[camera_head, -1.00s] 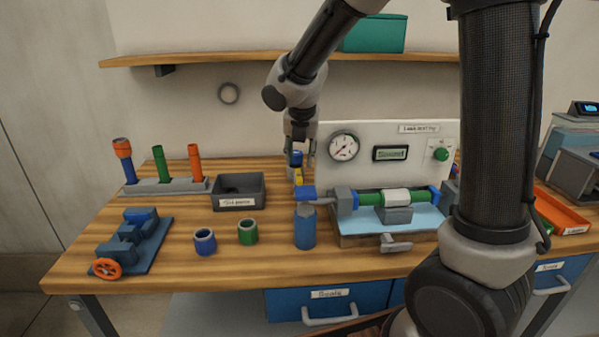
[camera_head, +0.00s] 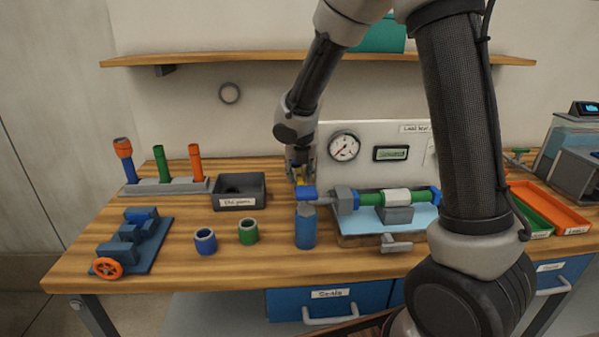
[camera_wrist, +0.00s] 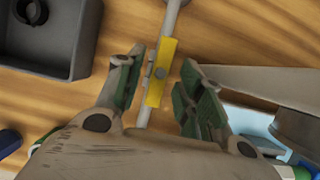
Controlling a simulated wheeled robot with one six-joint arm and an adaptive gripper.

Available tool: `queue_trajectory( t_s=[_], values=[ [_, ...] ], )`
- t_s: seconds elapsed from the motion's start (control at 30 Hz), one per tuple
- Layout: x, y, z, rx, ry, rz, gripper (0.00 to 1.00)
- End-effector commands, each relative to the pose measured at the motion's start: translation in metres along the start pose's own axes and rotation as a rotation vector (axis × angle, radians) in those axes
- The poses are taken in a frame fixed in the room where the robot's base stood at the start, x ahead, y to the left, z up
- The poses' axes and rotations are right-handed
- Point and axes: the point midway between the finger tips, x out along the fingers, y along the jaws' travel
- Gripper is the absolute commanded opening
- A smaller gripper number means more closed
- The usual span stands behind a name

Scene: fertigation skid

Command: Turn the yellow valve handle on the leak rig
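The yellow valve handle (camera_wrist: 160,72) is a short bar on a thin grey pipe in the wrist view. It lies roughly in line with the pipe. In the head view only a little yellow (camera_head: 299,182) shows under my gripper (camera_head: 301,172). My gripper is open, pointing down, with one green-padded finger on each side of the handle. Gaps show between both fingers and the handle, wider on the right. The leak rig (camera_head: 341,239) has a blue tray, a green and white pipe and a white back panel with a round gauge (camera_head: 344,147).
A dark bin (camera_head: 238,203) stands left of the handle. A blue cylinder (camera_head: 305,230) stands in front of it. A wooden shelf (camera_head: 230,59) runs above. My arm hides part of the rig's right side.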

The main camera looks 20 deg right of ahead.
Motion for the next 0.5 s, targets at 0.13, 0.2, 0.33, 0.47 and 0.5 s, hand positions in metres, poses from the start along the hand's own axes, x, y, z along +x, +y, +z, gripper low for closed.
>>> queue_trajectory(
  t_s=[0.13,0.2,0.33,0.47,0.5],
  values=[
    [-0.0002,0.0001,0.0000,0.000,0.000,0.000,0.25],
    [-0.0003,0.0001,0.0000,0.000,0.000,0.000,0.12],
    [-0.0003,0.0001,-0.0001,0.000,0.000,0.000,0.00],
    [-0.0003,0.0002,-0.0001,0.002,0.000,-0.001,0.00],
    [-0.0003,0.0002,-0.0001,0.004,0.000,-0.002,0.00]
  ],
)
